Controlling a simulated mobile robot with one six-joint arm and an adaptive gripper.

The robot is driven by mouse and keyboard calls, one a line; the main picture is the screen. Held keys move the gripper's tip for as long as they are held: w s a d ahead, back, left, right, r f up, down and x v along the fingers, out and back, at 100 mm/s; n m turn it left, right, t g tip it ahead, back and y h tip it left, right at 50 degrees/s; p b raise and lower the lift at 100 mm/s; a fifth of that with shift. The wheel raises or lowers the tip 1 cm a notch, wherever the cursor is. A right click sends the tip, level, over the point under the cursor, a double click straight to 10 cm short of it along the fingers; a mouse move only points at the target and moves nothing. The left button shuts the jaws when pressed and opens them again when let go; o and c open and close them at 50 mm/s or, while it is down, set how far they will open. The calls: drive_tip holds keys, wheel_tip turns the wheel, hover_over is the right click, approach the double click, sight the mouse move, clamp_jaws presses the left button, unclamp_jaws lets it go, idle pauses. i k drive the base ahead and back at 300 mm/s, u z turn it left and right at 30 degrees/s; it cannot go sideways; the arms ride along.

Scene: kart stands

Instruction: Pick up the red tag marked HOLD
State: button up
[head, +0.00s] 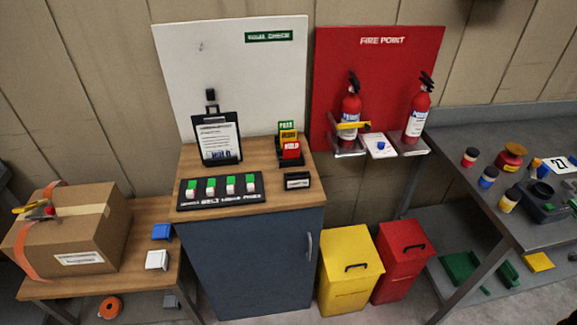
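The red tag (291,151), with white lettering that seems to read HOLD, stands in the front slot of a small black rack (283,161). The rack is on the wooden top of a blue cabinet (255,262), towards its back right. An orange-yellow tag (288,136) and a green tag (286,125) stand behind and above the red one. The red tag's lower edge meets the rack. My gripper is not in view.
A black panel (246,197) with green and white pieces, a clipboard (217,140) and a small black label stand (297,181) share the cabinet top. A white board (240,60) rises behind. Fire extinguishers (351,108) stand to the right. Bare wood lies between the clipboard and rack.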

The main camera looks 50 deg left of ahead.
sight(291, 149)
drive_tip(key=k, duration=0.9)
drive_tip(key=u, duration=2.1)
drive_tip(key=i, duration=0.55)
drive_tip(key=z, duration=0.15)
